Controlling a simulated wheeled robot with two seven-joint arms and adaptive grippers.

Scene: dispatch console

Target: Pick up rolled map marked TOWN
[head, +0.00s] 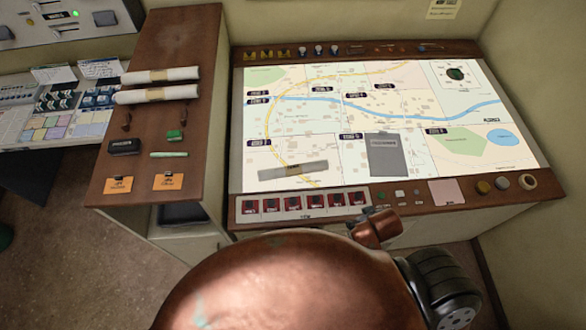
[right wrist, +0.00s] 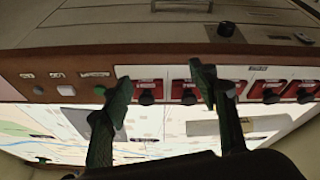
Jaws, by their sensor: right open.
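Two rolled maps lie side by side on the brown wooden shelf top in the head view, the far roll (head: 160,75) and the near roll (head: 157,94). Each is a white tube with a tan band around its middle. Any writing on the bands is too small to read, so I cannot tell which is marked TOWN. My right gripper (right wrist: 160,76) is open and empty in the right wrist view, its two dark green fingers apart in front of the console's red switches. It is well away from the rolls. My left gripper is not in view.
The lit map table (head: 300,110) fills the right, with a grey clipboard-like plate (head: 384,155) and a grey bar (head: 293,170) on it. Red switches (head: 292,204) line its front edge. A black case (head: 123,146) and orange tags (head: 168,181) lie nearer on the brown top (head: 190,30).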

